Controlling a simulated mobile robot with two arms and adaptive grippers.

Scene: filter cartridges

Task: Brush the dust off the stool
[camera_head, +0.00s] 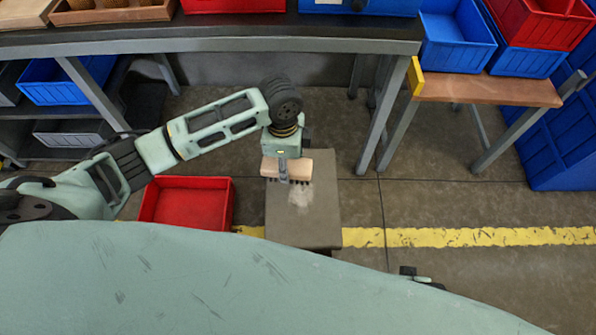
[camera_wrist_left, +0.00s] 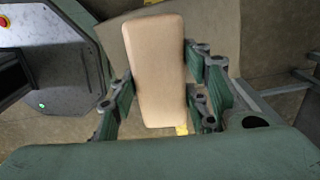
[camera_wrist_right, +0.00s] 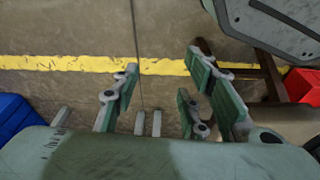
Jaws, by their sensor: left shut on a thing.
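The stool (camera_head: 301,234) stands on the floor near the middle of the head view, its grey-brown top facing up. A pale patch of dust (camera_head: 302,203) lies on its top, just below the brush. The wooden brush (camera_head: 299,168) with dark bristles is over the far part of the stool top. My left gripper (camera_head: 286,168) is shut on the brush; in the left wrist view the tan brush back (camera_wrist_left: 158,70) sits between its fingers. I cannot tell whether the bristles touch the top. My right gripper (camera_wrist_right: 160,95) is open and empty above the floor.
A red bin (camera_head: 187,203) stands on the floor just left of the stool. A workbench (camera_head: 220,38) runs along the back, with a wooden side table (camera_head: 483,90) and blue bins to the right. Floor with a yellow line (camera_head: 460,236) is clear right of the stool.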

